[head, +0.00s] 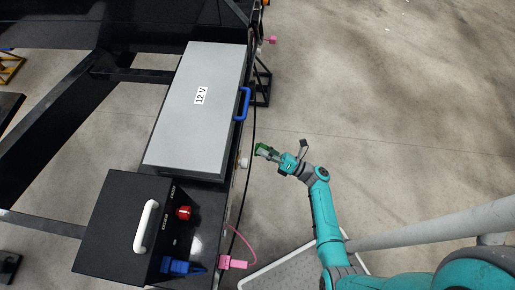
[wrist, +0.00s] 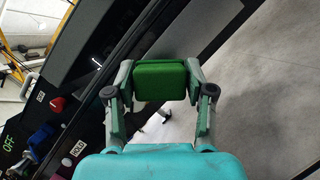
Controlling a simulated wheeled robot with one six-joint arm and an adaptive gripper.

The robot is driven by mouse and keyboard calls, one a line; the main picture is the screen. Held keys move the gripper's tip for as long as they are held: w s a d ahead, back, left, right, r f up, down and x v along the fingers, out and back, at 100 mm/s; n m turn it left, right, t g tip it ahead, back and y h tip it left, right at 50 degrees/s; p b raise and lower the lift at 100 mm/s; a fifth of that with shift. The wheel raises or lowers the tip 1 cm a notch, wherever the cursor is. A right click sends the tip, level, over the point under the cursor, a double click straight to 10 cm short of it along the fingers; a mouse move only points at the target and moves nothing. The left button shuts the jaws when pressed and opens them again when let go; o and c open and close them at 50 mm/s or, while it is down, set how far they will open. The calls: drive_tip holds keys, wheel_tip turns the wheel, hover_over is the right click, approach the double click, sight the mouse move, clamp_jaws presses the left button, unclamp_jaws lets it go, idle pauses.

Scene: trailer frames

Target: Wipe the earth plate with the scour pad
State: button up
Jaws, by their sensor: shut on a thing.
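The green scour pad (wrist: 160,82) is held between the two fingers of my gripper (wrist: 160,74). In the head view my gripper (head: 267,152) is shut on the pad (head: 261,147), just right of the dark trailer frame. A small pale piece (head: 243,162) shows on the frame's side, left of the pad and apart from it. It may be the earth plate, but it is too small to be sure. In the wrist view the pad and fingers hide part of the frame behind them.
A grey box marked 12 V (head: 200,110) with a blue handle (head: 242,104) lies on the frame. A black box (head: 122,230) with a white handle and red knob (head: 183,212) stands nearer. A pink connector (head: 232,262) and black cable run along the edge. Floor at right is clear.

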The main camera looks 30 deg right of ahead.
drive_tip(key=shift+s+d, duration=0.25)
drive_tip(key=shift+d, duration=0.05)
drive_tip(key=shift+s+d, duration=0.45)
drive_tip(key=shift+d, duration=0.2)
drive_tip(key=shift+s+d, duration=0.4)
drive_tip(key=shift+d, duration=0.2)
